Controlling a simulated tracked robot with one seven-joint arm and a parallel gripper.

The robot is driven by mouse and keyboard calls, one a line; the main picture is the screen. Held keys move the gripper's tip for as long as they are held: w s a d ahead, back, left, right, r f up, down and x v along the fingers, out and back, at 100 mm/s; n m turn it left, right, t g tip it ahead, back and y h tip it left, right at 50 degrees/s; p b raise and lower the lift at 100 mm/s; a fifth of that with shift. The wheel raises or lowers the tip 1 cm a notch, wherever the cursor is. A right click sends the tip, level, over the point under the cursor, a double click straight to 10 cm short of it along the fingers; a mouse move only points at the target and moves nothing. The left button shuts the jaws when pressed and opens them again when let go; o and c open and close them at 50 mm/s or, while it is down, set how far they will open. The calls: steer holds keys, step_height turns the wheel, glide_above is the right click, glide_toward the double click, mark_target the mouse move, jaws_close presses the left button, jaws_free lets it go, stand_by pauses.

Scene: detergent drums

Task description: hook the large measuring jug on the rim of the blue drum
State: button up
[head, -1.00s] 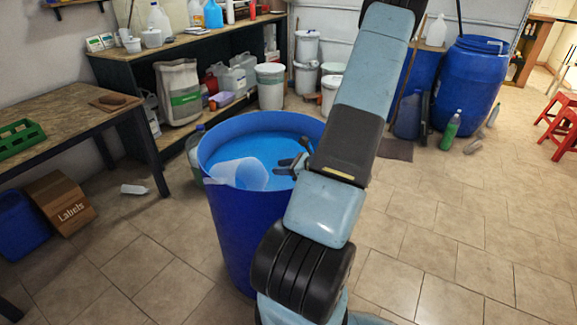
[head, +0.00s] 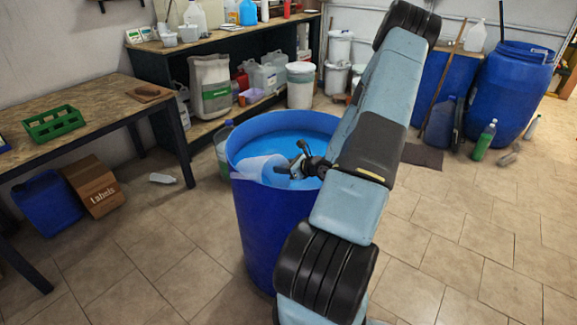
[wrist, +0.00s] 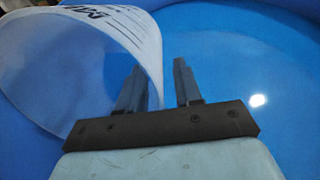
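The blue drum (head: 262,225) stands on the floor in front of me, with light blue liquid (head: 290,145) inside. The large, pale, translucent measuring jug (head: 262,168) lies tilted inside the drum at its near left rim. My gripper (head: 292,160) is over the drum, just right of the jug, with its fingers apart. In the wrist view, the jug (wrist: 135,30) fills the upper left with dark printed markings. Its edge comes down between the two fingers of my gripper (wrist: 158,78); the left finger overlaps the jug, the right one is outside it. Firm contact cannot be made out.
A wooden table (head: 80,110) with a green crate (head: 53,123) stands at left. A shelf bench (head: 215,45) with containers is behind. Another blue drum (head: 505,95) and a green bottle (head: 484,140) stand at back right. The tiled floor at front left is mostly clear.

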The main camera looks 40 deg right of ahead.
steer(key=shift+c, duration=0.5)
jaws_close()
stand_by(1.6)
